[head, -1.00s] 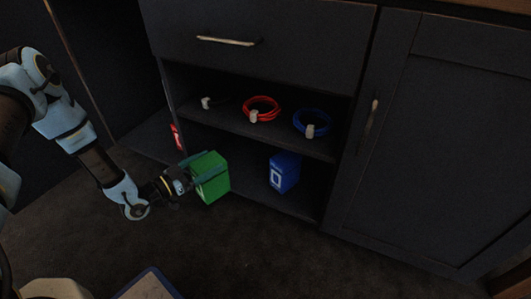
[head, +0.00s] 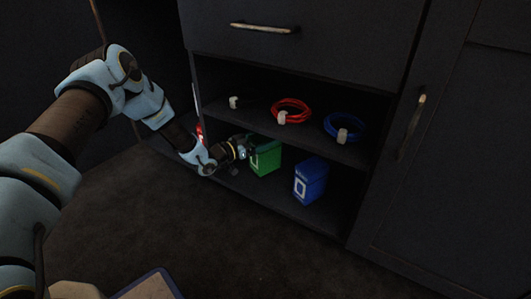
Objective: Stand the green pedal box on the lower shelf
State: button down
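The green pedal box (head: 266,162) is upright at the front left part of the lower shelf (head: 285,204), left of the blue box. My gripper (head: 260,149) reaches in from the left, with its fingers along the upper part of the green box, and appears shut on it. The far finger and the box's far side are hidden. I cannot tell whether the box's bottom touches the shelf. The blue pedal box (head: 311,181) stands on the lower shelf to the right, with a gap between the two.
The upper shelf (head: 308,133) just above holds a red cable coil (head: 291,111), a blue cable coil (head: 344,127) and a small pale item (head: 234,102). A red item (head: 199,134) shows at the left, partly behind my arm. A drawer (head: 300,44) is above; a closed door is at right.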

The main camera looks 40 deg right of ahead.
aim_at(268, 160)
notch_tip(268, 160, down, 5)
jog(key=b, duration=0.3)
jog(key=shift+d, duration=0.25)
jog(key=shift+r, duration=0.15)
grip_release()
